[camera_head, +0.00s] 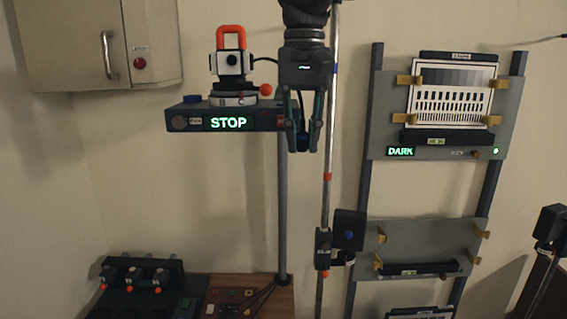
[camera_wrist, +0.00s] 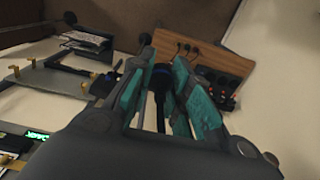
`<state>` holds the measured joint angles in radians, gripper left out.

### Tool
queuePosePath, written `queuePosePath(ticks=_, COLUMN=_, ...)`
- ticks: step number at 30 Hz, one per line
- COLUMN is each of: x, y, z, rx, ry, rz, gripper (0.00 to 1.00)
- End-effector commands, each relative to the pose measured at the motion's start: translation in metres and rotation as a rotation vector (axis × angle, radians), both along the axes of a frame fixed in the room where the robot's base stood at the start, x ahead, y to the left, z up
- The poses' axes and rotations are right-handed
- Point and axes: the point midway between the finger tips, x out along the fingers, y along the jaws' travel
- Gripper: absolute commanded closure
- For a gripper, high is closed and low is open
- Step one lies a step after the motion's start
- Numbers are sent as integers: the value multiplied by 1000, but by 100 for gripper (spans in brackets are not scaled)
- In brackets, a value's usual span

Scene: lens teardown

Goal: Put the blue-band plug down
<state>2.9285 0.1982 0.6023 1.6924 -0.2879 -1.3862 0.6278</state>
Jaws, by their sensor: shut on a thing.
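My gripper (camera_head: 304,148) points down in the middle of the head view, just right of the shelf with the STOP display. Its fingers are shut on the blue-band plug (camera_head: 302,141), a small dark piece between the fingertips, held in the air. In the wrist view my gripper (camera_wrist: 163,72) shows teal pads on both sides of the plug (camera_wrist: 161,70). A blue band shows near the plug's top there. A dark strand hangs beside the gripper in the head view. The plug's lower end is hard to make out.
The STOP shelf (camera_head: 186,123) carries a white device (camera_head: 232,62) with an orange handle. A thin pole (camera_head: 328,200) stands close to my gripper's right. A wooden board (camera_head: 272,291) with cables and a dark rack (camera_head: 140,272) lie below. A panel rack (camera_head: 440,110) stands right.

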Motion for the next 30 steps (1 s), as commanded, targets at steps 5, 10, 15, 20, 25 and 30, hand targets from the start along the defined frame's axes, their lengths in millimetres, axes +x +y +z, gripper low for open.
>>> queuePosePath(ticks=5, x=-1, y=-19, z=-82, rx=-4, ry=8, rz=1, gripper=100)
queuePosePath(ticks=10, x=-1, y=-37, z=-157, rx=-5, ry=9, rz=2, gripper=100)
queuePosePath(ticks=15, x=-2, y=-55, z=-232, rx=-5, ry=10, rz=2, gripper=100)
queuePosePath(ticks=20, x=-2, y=-71, z=-303, rx=-4, ry=11, rz=2, gripper=100)
queuePosePath(ticks=25, x=-1, y=-87, z=-367, rx=-3, ry=9, rz=3, gripper=100)
queuePosePath(ticks=30, x=-1, y=-100, z=-421, rx=-3, ry=9, rz=3, gripper=100)
